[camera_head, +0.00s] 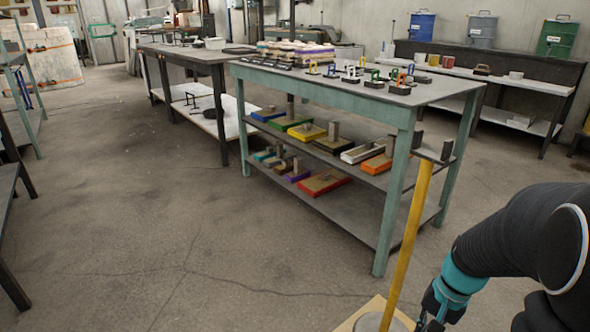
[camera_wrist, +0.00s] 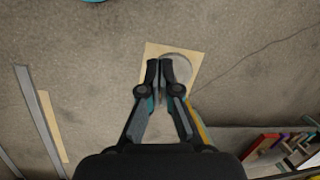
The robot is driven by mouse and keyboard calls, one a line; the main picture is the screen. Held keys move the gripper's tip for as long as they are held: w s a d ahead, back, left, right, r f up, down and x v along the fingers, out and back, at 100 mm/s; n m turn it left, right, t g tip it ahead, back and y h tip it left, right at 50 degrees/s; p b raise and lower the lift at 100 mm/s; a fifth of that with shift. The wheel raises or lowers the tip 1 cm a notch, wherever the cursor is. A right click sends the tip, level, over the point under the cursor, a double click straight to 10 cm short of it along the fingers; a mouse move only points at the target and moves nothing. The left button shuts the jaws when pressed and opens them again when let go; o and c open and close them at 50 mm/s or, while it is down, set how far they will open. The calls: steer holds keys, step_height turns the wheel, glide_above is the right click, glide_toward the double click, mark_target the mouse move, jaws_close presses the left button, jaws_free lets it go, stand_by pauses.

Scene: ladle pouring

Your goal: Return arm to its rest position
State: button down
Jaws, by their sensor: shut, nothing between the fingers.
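My gripper (camera_wrist: 160,66) is shut and empty in the wrist view, its two fingertips close together. Below the fingertips lies a pale board (camera_wrist: 153,49) with a round grey piece (camera_wrist: 183,67) on it, partly hidden by the fingers. In the head view my gripper (camera_head: 430,321) shows at the bottom edge, right of a yellow pole (camera_head: 411,225) with a dark fork-like top. My arm bends in from the right edge. I cannot tell whether gripper and pole touch.
A green-legged workbench (camera_head: 398,190) holds small coloured frames on top and several coloured trays on its shelves. A dark-legged table (camera_head: 215,56) stands behind it at left. A back bench (camera_head: 540,80) carries bins. Open concrete floor (camera_head: 150,210) lies at left and centre.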

steer(key=s+a+r+n+t+p, duration=0.1)
steer(key=s+a+r+n+t, duration=0.1)
steer(key=r, duration=0.5)
steer(key=s+a+r+n+t+h+p, duration=0.1)
steer(key=s+a+r+n+t+p, duration=0.1)
steer(key=a+r, duration=0.3)
steer(key=s+a+r+n+t+h+p, duration=0.1)
steer(key=s+a+r+n, duration=0.2)
steer(key=r, duration=0.5)
steer(key=shift+s+a+r+t+p, duration=0.35)
steer(key=shift+s+r+t, duration=0.05)
steer(key=shift+s, duration=0.1)
steer(key=shift+d, duration=0.15)
